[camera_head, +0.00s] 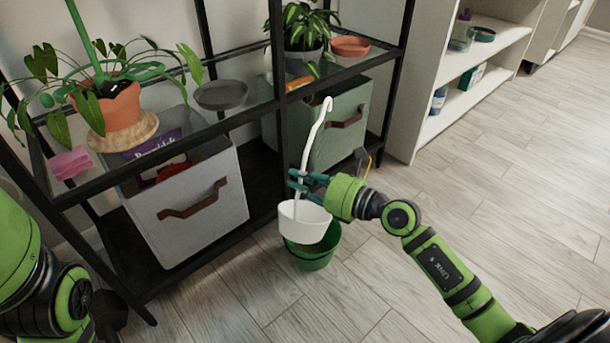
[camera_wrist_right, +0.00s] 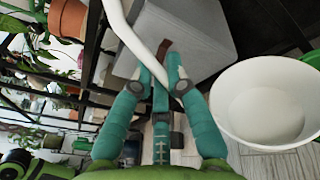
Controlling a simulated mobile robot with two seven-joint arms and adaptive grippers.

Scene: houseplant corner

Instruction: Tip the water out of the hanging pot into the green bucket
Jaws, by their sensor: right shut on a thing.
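The white hanging pot (camera_head: 304,224) has a long stem ending in a hook (camera_head: 325,108). My right gripper (camera_head: 296,182) is shut on its stem just above the bowl. The bowl looks near upright, and its pale inside shows in the right wrist view (camera_wrist_right: 268,108); I cannot make out a water surface. The green bucket (camera_head: 313,257) stands on the floor below the pot, which hides part of its opening. In the right wrist view my right gripper (camera_wrist_right: 166,72) closes around the white stem (camera_wrist_right: 128,35). My left arm shows at lower left, but its gripper is not visible.
A black shelf rack (camera_head: 240,130) stands close behind the pot. It holds a grey storage box (camera_head: 205,225), a green storage box (camera_head: 350,130), a potted plant (camera_head: 110,110) and a dark saucer (camera_head: 221,95). The wooden floor on the right is clear.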

